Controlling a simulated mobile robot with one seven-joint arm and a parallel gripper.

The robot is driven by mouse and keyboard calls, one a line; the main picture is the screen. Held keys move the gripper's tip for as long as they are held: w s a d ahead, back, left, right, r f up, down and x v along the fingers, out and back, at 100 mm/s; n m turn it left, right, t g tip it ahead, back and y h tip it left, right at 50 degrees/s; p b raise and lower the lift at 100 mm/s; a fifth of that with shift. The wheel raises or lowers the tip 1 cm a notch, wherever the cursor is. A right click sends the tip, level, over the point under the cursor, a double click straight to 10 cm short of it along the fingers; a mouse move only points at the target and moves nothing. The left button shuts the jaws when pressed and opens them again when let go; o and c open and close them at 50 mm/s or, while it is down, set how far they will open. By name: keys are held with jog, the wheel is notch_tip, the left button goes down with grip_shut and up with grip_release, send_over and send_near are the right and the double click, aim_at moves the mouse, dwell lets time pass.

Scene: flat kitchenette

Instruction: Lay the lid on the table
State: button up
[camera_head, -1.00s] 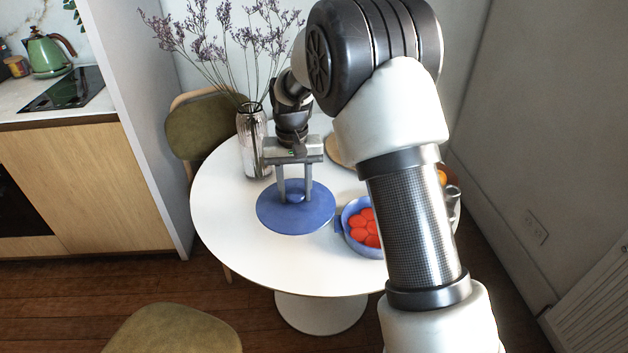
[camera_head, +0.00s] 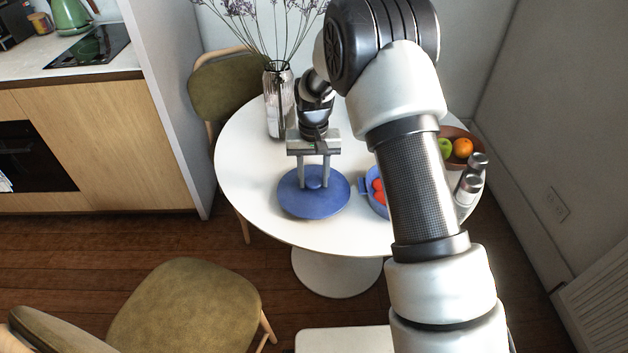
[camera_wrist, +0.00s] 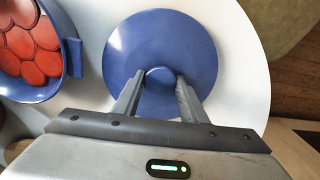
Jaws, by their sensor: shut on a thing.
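The blue round lid (camera_head: 313,203) is at the front left part of the white round table (camera_head: 247,150). My gripper (camera_head: 313,184) points down over its middle, with the fingers shut on the lid's round knob. In the wrist view the lid (camera_wrist: 160,40) shows flat and level, with the knob between my fingertips (camera_wrist: 160,80). I cannot tell whether its underside touches the table. The blue pot (camera_head: 375,205) stands open to its right with red pieces inside, partly hidden by my arm. The pot also shows in the wrist view (camera_wrist: 72,50).
A glass vase (camera_head: 279,105) with dried flowers stands behind my gripper. A brown fruit bowl (camera_head: 455,150) and metallic shakers (camera_head: 470,182) are at the table's right. Chairs stand at the back left (camera_head: 235,88) and front left (camera_head: 185,310). The table left of the lid is bare.

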jog(key=shift+f, duration=0.5)
jog(key=shift+f, duration=0.2)
jog(key=o, duration=1.3)
